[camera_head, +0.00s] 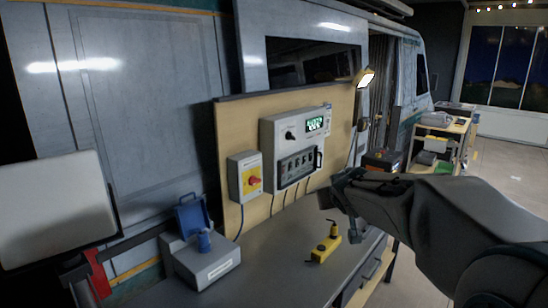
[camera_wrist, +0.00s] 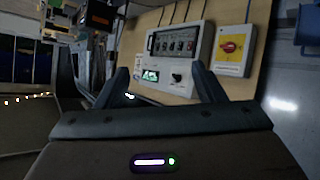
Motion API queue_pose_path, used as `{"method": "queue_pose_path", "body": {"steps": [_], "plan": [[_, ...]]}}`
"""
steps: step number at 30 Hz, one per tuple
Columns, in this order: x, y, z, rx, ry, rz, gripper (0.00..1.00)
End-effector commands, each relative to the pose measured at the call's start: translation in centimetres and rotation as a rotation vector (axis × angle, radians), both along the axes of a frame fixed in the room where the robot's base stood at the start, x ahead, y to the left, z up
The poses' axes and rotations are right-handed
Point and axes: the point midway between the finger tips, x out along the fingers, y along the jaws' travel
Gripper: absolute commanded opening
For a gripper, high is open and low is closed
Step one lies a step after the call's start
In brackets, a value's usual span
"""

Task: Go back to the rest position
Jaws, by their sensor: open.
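My gripper (camera_head: 334,196) is at the right of the head view, in front of the panel board and above the workbench. In the wrist view its two fingers (camera_wrist: 165,88) stand wide apart, with nothing between them. My arm reaches in from the lower right of the head view. The gripper is apart from the grey control box (camera_head: 295,147) with the green display, which shows between and beyond the fingers in the wrist view (camera_wrist: 180,60). No held object shows.
A yellow device (camera_head: 325,249) lies on the grey workbench (camera_head: 265,275). A grey box (camera_head: 203,262) with a blue socket and raised lid stands at left. A yellow switch box with red knob (camera_head: 246,178) is mounted on the board. A shelf with equipment (camera_head: 455,128) stands behind; open floor lies right.

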Motion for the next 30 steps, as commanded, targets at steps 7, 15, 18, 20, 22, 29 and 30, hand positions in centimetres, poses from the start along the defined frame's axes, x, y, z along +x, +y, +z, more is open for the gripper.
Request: {"method": "queue_pose_path", "body": {"steps": [7,15,18,20,22,29,30], "plan": [[-14.8,-2.1,-6.3,0.065,0.354,-0.147,0.63],[-28.1,-0.4,-12.3,0.164,0.687,-0.158,0.63],[-30.3,0.2,-13.2,0.187,0.745,-0.151,0.63],[-31.1,0.4,-13.5,0.193,0.765,-0.147,0.63],[-31.4,0.5,-13.6,0.195,0.773,-0.145,0.63],[-31.3,0.5,-13.6,0.195,0.774,-0.145,0.63],[-31.3,0.4,-13.6,0.195,0.773,-0.145,0.63]]}}
